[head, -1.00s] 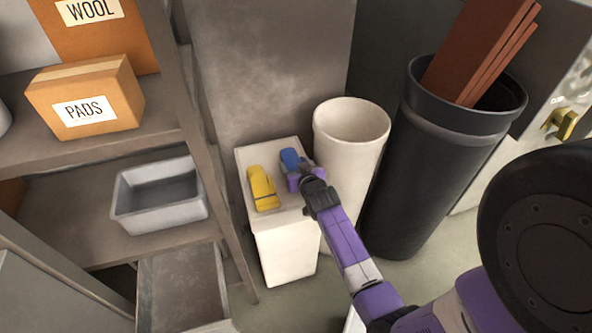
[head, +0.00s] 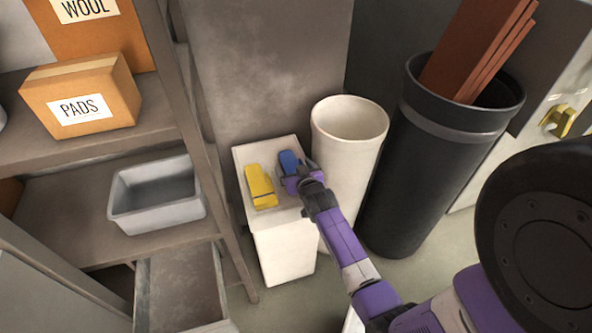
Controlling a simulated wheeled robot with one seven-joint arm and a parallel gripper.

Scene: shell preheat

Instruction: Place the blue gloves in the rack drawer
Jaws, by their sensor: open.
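The blue gloves (head: 288,161) lie on top of a white stand (head: 286,238), partly hidden by my gripper. My gripper (head: 297,179) is open at the near end of the blue gloves; I cannot tell whether its fingers touch them. Yellow gloves (head: 260,186) lie to their left on the same stand. An open drawer (head: 183,288) shows at the lower left, at the bottom of the rack (head: 95,205). The visible part of its inside looks empty.
A white bin (head: 345,150) stands right beside the stand, and a black bin (head: 430,170) with brown boards (head: 480,45) is further right. The rack holds a grey tub (head: 157,195) and a PADS box (head: 82,98). A rack post stands between drawer and stand.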

